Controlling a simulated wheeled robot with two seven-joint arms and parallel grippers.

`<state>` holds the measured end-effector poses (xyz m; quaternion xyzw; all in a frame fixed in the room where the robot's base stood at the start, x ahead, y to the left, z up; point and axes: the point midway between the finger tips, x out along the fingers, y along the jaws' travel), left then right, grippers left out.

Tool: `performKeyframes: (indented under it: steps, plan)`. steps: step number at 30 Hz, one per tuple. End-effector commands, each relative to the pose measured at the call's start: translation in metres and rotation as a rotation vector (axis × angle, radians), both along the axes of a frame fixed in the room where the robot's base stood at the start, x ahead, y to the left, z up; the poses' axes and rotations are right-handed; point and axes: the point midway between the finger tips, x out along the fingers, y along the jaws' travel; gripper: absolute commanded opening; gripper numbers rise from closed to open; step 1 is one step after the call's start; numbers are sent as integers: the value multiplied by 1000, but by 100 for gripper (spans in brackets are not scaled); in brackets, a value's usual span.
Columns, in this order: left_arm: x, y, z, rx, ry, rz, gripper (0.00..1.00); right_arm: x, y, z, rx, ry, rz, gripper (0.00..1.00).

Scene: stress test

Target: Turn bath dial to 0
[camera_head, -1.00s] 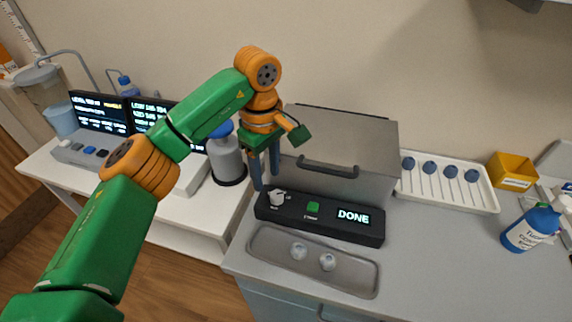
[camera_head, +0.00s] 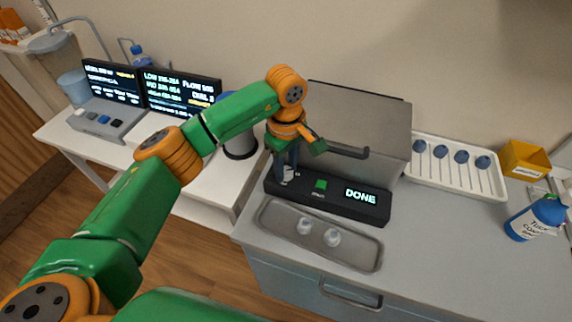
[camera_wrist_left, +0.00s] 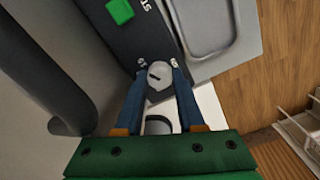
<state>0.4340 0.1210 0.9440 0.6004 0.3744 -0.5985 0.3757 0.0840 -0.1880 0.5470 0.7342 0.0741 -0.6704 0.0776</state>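The bath dial (camera_wrist_left: 160,78) is a round pale knob with a short dark pointer mark, at the left end of a black control panel (camera_head: 336,199). My left gripper (camera_head: 286,182) points down over it. In the left wrist view, the two blue fingers (camera_wrist_left: 160,72) stand on either side of the dial, very close to it. I cannot tell whether they press on it. Small white marks by the fingertips are too small or covered to read. My right gripper is not in view.
A grey lidded bath (camera_head: 360,120) with a bar handle stands right behind the panel. A metal tray (camera_head: 348,250) with two pale round items lies in front. A white rack (camera_head: 430,178), yellow bin (camera_head: 523,160) and blue bottle (camera_head: 535,218) are at the right.

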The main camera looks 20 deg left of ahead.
Motion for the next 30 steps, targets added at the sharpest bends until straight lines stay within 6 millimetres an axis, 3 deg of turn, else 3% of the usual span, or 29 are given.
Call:
performKeyframes:
  steps: [1, 3, 17, 30]
  plan:
    - [0, 0, 0, 1, 2, 0, 13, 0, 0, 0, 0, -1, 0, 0]
    - [-1, 0, 0, 1, 3, 0, 0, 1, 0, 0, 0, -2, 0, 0]
    - [0, 1, -2, 2, 2, 104, 0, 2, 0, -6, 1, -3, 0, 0]
    - [-1, 1, -2, 0, 1, 495, 0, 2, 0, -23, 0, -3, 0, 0]
